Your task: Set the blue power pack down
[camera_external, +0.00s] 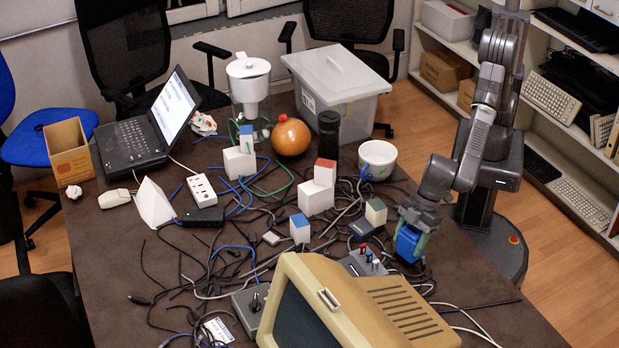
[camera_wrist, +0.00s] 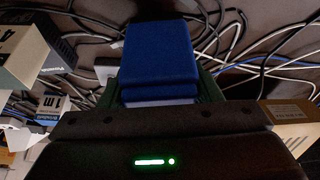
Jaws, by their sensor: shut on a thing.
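The blue power pack (camera_external: 408,243) is at the right part of the dark table, between the fingers of my gripper (camera_external: 412,228). In the wrist view the blue power pack (camera_wrist: 160,58) fills the top middle, with the green fingers of my gripper (camera_wrist: 162,95) on both sides of it. My gripper is shut on it. The pack is low, close to the table and the cables. I cannot tell whether its underside touches the table.
A beige monitor (camera_external: 350,305) stands close at the front left, with a grey switch box (camera_external: 362,264) beside the pack. Loose cables (camera_external: 210,275) cover much of the table (camera_external: 480,270). The table's right side is fairly clear.

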